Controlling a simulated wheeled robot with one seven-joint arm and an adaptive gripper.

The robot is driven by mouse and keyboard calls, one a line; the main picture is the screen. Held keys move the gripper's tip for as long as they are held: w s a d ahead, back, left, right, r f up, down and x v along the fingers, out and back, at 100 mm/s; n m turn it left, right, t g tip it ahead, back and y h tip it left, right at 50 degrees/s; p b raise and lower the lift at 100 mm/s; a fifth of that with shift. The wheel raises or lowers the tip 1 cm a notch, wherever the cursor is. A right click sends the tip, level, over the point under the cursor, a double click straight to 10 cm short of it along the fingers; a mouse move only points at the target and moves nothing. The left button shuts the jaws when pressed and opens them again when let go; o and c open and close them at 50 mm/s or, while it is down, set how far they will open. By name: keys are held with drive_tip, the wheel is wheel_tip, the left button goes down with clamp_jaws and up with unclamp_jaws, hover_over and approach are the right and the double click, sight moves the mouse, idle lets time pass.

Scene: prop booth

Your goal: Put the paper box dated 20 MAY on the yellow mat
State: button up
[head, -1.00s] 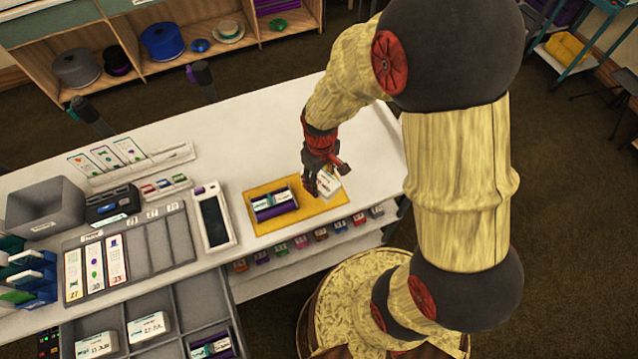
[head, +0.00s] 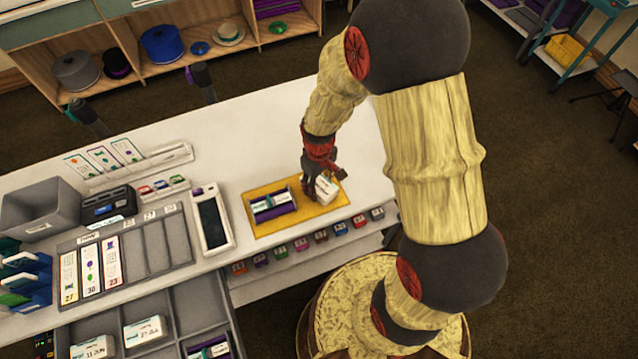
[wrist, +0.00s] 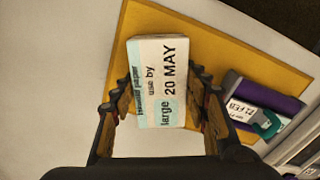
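The white paper box dated 20 MAY (wrist: 157,80) is between my gripper's fingers, its label facing the wrist camera. The label also reads "use by" and "large". In the head view the box (head: 326,187) is at the right part of the yellow mat (head: 300,224). My gripper (wrist: 160,98) is low around the box, its fingers spread, with narrow gaps showing beside the box. The box's underside is hidden, so full contact with the mat cannot be told. The mat (wrist: 228,52) shows behind and beside the box in the wrist view.
A purple holder with white-labelled packs (head: 272,206) sits on the mat's left part. A tablet-like device (head: 211,222) lies left of the mat. Several coloured tags (head: 320,237) line the table's front edge. Bare white tabletop (head: 262,140) lies behind the mat.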

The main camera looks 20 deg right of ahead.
drive_tip(key=o, duration=0.4)
drive_tip(key=shift+o, duration=0.2)
wheel_tip(320, 180, up, 12)
drive_tip(key=p, duration=0.3)
wheel_tip(320, 180, up, 13)
drive_tip(key=m+t, duration=0.2)
hover_over(319, 183)
drive_tip(key=s, duration=0.3)
drive_tip(key=s+r+m+t, duration=0.2)
drive_tip(key=s+r+t, duration=0.1)
drive_tip(key=s+r, duration=0.8)
drive_tip(key=shift+r+m+t, duration=0.3)
drive_tip(key=shift+w+a, duration=0.1)
